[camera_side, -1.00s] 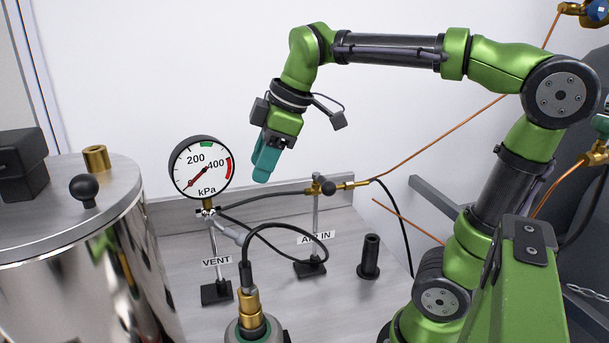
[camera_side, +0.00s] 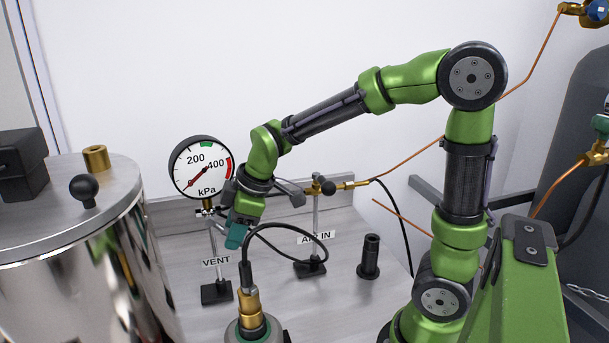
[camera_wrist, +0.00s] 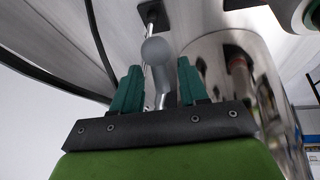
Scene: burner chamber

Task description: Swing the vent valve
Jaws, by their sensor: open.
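The vent valve (camera_side: 205,212) is on a thin stand behind the VENT label (camera_side: 216,262), just under the pressure gauge. In the side view my gripper (camera_side: 234,238) hides its grey lever. In the wrist view the lever, with a round grey knob (camera_wrist: 155,51), shows between the two teal fingertips of my gripper (camera_wrist: 158,78). The fingers are apart, with gaps on both sides of the lever. I cannot tell whether either finger touches it.
The round gauge (camera_side: 200,168) stands close to the left of my gripper. A black hose (camera_side: 285,230) loops just right of it. A shiny metal vessel (camera_side: 75,250) fills the left. The AIR IN valve (camera_side: 322,187) is to the right, and a black post (camera_side: 370,257) stands further right.

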